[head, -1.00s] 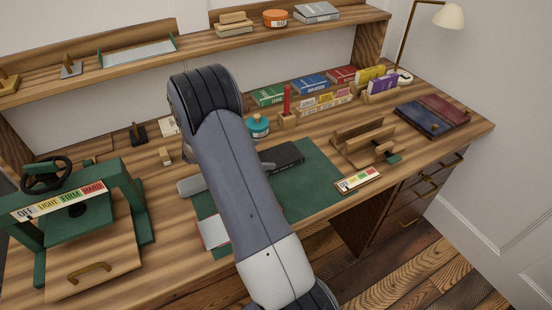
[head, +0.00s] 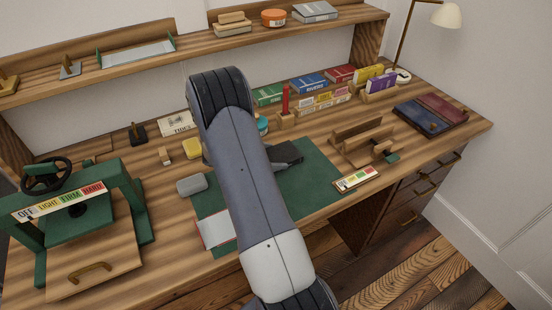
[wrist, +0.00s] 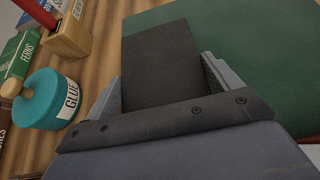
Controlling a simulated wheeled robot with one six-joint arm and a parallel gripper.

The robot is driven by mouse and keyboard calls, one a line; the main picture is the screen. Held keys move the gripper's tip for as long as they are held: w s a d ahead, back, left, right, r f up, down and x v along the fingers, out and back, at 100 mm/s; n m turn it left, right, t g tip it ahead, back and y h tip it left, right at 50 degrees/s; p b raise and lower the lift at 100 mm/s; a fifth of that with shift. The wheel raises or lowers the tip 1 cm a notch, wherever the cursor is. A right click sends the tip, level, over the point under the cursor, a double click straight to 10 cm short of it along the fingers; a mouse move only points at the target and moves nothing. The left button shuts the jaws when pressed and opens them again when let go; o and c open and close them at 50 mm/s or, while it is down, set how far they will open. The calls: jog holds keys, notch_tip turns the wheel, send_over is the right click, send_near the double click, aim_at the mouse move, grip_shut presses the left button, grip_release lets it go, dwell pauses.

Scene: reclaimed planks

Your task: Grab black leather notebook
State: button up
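The black notebook (head: 292,152) lies at the back part of the green desk mat (head: 315,180), partly hidden by my arm in the head view. In the wrist view the notebook (wrist: 160,65) sits between the two grey fingers of my gripper (wrist: 162,72), one along each long side. The fingertips look very close to its edges. I cannot tell whether they press on it or whether it is lifted.
A teal glue pot (wrist: 42,100) stands left in the wrist view. A wooden card holder (head: 313,106) is behind the mat and a wooden stand (head: 362,140) to its right. Blue and red books (head: 430,115) lie further right. A grey block (head: 191,186) and yellow block (head: 192,148) are left.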

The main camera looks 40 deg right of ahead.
jog(key=c, duration=0.5)
jog(key=shift+r, duration=0.1)
